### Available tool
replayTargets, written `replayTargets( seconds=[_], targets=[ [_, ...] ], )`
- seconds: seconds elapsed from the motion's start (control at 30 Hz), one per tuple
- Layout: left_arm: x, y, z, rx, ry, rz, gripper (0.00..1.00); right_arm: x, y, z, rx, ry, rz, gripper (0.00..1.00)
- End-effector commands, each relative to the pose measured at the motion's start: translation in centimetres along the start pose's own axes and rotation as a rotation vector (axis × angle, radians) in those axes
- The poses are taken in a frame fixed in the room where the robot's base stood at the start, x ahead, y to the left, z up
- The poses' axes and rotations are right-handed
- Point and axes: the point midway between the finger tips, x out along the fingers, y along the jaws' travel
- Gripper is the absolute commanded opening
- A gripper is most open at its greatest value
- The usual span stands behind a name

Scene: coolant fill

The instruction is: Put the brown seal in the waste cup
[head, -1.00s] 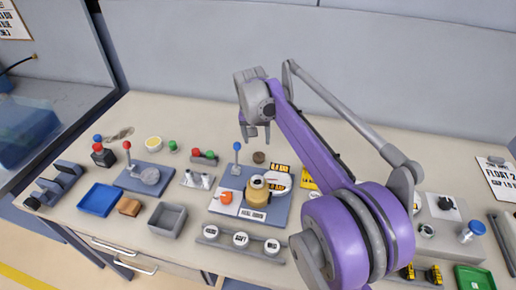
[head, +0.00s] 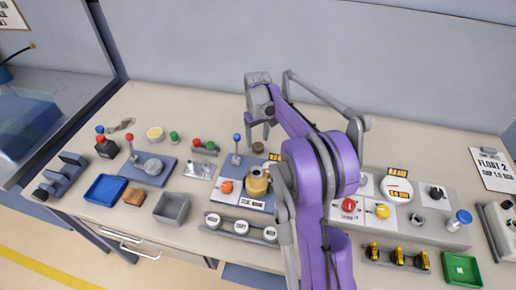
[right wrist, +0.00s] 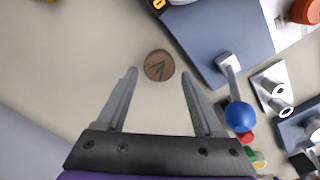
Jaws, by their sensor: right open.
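The brown seal (head: 258,148) is a small round disc lying flat on the bench, behind the blue-grey fill plate. In the right wrist view the seal (right wrist: 159,65) has a dark mark on its top and lies just beyond the fingertips, centred between them. My right gripper (head: 259,133) is open and empty above the bench by the seal. Its two fingers also show in the right wrist view (right wrist: 159,80). An open grey square container (head: 171,208) stands front left; I cannot tell whether it is the waste cup. My left gripper is not in view.
A blue-knobbed lever (head: 236,143) stands close to the left of the seal. A brass pot (head: 256,185) sits on the plate in front. A blue tray (head: 105,188) and a brown block (head: 134,197) lie left. The bench behind the seal is clear.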

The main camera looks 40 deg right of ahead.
Motion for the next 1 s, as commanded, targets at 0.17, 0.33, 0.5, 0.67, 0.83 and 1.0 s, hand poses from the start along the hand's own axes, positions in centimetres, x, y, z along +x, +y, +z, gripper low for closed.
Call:
replayTargets(
  seconds=[0.17, 0.33, 0.5, 0.67, 0.83, 1.0],
  targets=[
    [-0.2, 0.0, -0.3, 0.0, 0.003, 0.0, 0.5, 2.8, 0.1, 0.1, 0.001, 0.001, 0.0, 0.69],
    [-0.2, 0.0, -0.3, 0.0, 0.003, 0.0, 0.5, 4.1, 0.1, 0.2, 0.001, 0.001, 0.0, 0.69],
    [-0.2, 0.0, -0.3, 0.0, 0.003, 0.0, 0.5, 4.2, 0.1, 0.2, 0.001, 0.001, 0.0, 0.69],
    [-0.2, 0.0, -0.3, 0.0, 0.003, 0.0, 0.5, 4.2, 0.1, 0.2, 0.001, 0.001, 0.0, 0.47],
    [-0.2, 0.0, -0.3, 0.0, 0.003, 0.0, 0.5, 4.2, 0.1, 0.2, 0.001, 0.001, 0.0, 0.17],
    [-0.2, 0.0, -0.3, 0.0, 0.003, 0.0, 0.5, 4.1, 0.1, 0.2, 0.001, 0.001, 0.0, 0.0]
  ],
)
